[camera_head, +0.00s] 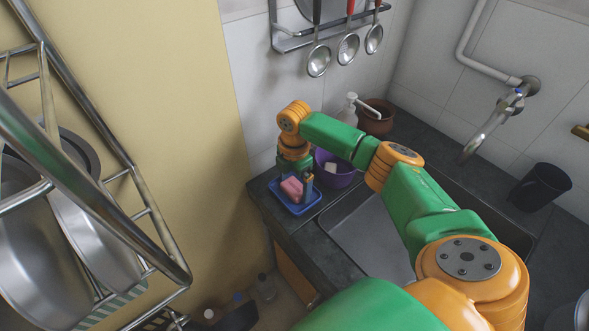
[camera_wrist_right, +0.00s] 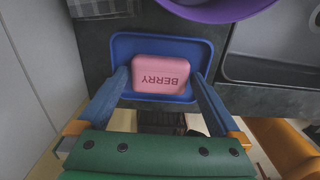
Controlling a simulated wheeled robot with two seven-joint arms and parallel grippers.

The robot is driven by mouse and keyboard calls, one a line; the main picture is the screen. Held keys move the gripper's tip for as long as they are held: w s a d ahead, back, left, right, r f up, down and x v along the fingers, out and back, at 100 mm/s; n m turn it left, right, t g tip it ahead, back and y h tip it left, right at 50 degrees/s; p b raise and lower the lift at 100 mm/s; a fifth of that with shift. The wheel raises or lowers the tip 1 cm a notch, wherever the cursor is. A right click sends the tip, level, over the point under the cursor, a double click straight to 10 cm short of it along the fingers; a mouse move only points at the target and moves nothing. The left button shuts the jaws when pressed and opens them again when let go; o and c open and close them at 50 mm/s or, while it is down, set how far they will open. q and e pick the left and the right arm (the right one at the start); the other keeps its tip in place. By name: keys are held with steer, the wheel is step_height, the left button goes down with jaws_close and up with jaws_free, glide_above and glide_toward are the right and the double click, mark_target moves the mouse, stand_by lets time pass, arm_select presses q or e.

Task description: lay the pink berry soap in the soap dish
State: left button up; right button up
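The pink berry soap (camera_head: 291,187) is in the blue soap dish (camera_head: 303,209) at the near-left end of the counter. In the right wrist view the soap (camera_wrist_right: 161,75), marked BERRY, lies flat over the middle of the dish (camera_wrist_right: 124,45), within its rim. My right gripper (camera_head: 294,182) points down over the dish. Its two fingers (camera_wrist_right: 161,80) are on either side of the soap, with a narrow gap showing at each side, so it looks open. My left gripper is not in view.
A purple bowl (camera_head: 340,176) with a white block in it stands just behind the dish. A soap bottle (camera_head: 348,112) and a brown pot (camera_head: 376,118) are farther back. The sink (camera_head: 357,237) is to the right, a black cup (camera_head: 541,187) beyond it. A metal rack (camera_head: 147,215) fills the left.

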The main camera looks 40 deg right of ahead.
mark_target(294, 186)
step_height(294, 186, up, 12)
stand_by(0.6)
